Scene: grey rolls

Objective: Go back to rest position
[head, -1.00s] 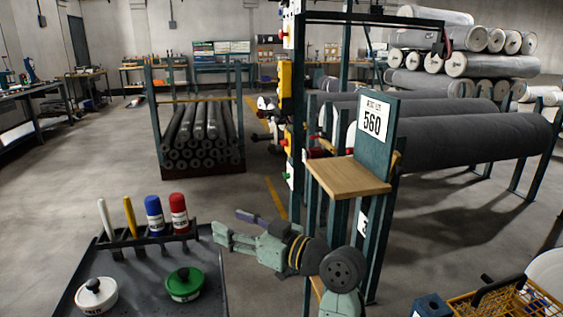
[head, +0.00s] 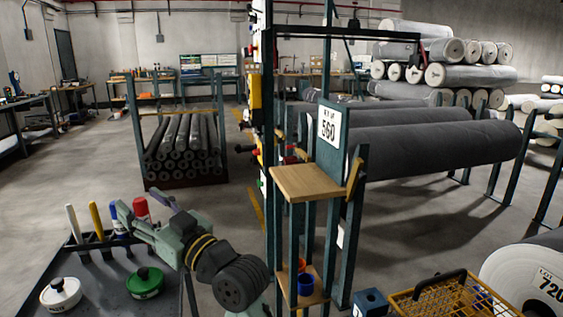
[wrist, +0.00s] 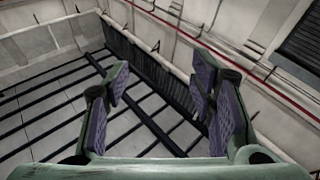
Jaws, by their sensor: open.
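My gripper (head: 150,212) is in the lower left of the head view, raised in front of the dark tray and pointing away to the left. It partly covers the blue and red markers behind it. Behind the fingers that view shows only pale wall, ceiling and dark bars.
The dark tray (head: 100,297) holds a white-lidded pot (head: 61,294), a green pot (head: 146,283) and upright markers. A post with a wooden shelf (head: 306,182) stands right of my arm. A yellow basket (head: 440,297) and grey rolls (head: 430,150) are at right.

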